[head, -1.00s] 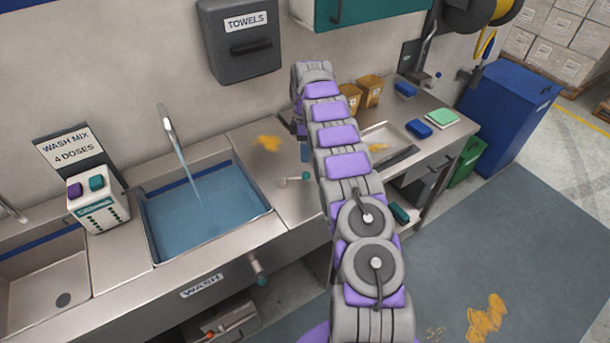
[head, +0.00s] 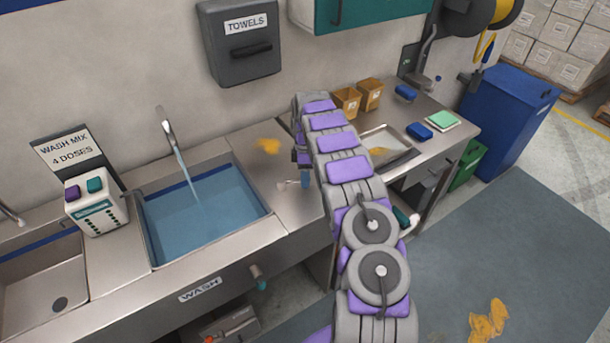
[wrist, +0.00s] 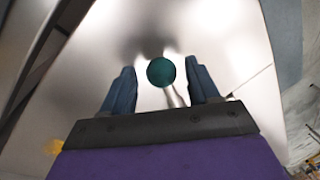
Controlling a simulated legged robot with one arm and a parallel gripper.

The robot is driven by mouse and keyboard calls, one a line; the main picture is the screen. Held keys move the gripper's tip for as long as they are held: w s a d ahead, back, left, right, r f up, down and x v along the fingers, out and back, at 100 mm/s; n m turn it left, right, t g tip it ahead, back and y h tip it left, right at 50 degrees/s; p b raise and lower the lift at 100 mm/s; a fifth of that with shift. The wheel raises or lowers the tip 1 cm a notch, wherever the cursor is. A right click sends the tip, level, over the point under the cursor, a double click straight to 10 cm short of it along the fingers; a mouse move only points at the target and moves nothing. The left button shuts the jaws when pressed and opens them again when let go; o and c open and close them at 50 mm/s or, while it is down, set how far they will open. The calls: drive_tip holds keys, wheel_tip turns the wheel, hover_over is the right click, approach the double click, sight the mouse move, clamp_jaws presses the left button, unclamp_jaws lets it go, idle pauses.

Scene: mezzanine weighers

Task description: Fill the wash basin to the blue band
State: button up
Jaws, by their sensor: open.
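The wash basin (head: 212,241) holds blue water (head: 200,220), and its faucet (head: 168,125) pours a stream into it. The dark blue band (head: 205,180) shows on the back wall, with the water close under it; the exact gap is hard to tell. A lever (head: 287,184) stands on the counter right of the basin. My gripper (head: 305,181) is low beside it and hides its teal end in the head view. In the wrist view, the round teal knob (wrist: 161,71) shows between the open fingers of my gripper (wrist: 162,90); contact is not visible.
A dispenser (head: 95,205) with purple and teal buttons stands left of the basin, by a "WASH MIX 4 DOSES" sign (head: 70,145). A teal-tipped valve (head: 257,275) juts from the counter front. Yellow powder (head: 267,145) lies behind my gripper.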

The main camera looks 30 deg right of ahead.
clamp_jaws()
idle(0.4)
drive_tip(key=shift+r, duration=0.1)
drive_tip(key=shift+s+a+m, duration=0.1)
drive_tip(key=shift+s+m, duration=0.25)
drive_tip(key=shift+m, duration=0.05)
drive_tip(key=shift+s+a+m+y+p, duration=0.4)
drive_tip(key=shift+s+m+p, duration=0.4)
drive_tip(key=shift+m, duration=0.4)
drive_tip(key=s+a+m, duration=0.1)
drive_tip(key=s+m+t+p, duration=0.1)
drive_tip(key=m, duration=0.1)
drive_tip(key=shift+a+m, duration=0.3)
drive_tip(key=shift+a, duration=0.1)
drive_tip(key=a+m, duration=0.1)
drive_tip(key=s+m+p, duration=0.1)
drive_tip(key=m, duration=0.1)
drive_tip(key=a+m, duration=0.1)
drive_tip(key=shift+s+a+t, duration=0.3)
drive_tip(key=shift+a+t, duration=0.05)
drive_tip(key=shift+t, duration=0.05)
drive_tip(key=shift+s+a+m+t+p, duration=0.15)
drive_tip(key=shift+a+m+p, duration=0.3)
drive_tip(key=shift+m, duration=0.4)
drive_tip(key=shift+a+m+t+p, duration=0.15)
drive_tip(key=shift+a+m+p, duration=0.15)
drive_tip(key=shift+a+m, duration=0.4)
drive_tip(key=shift+d, duration=0.1)
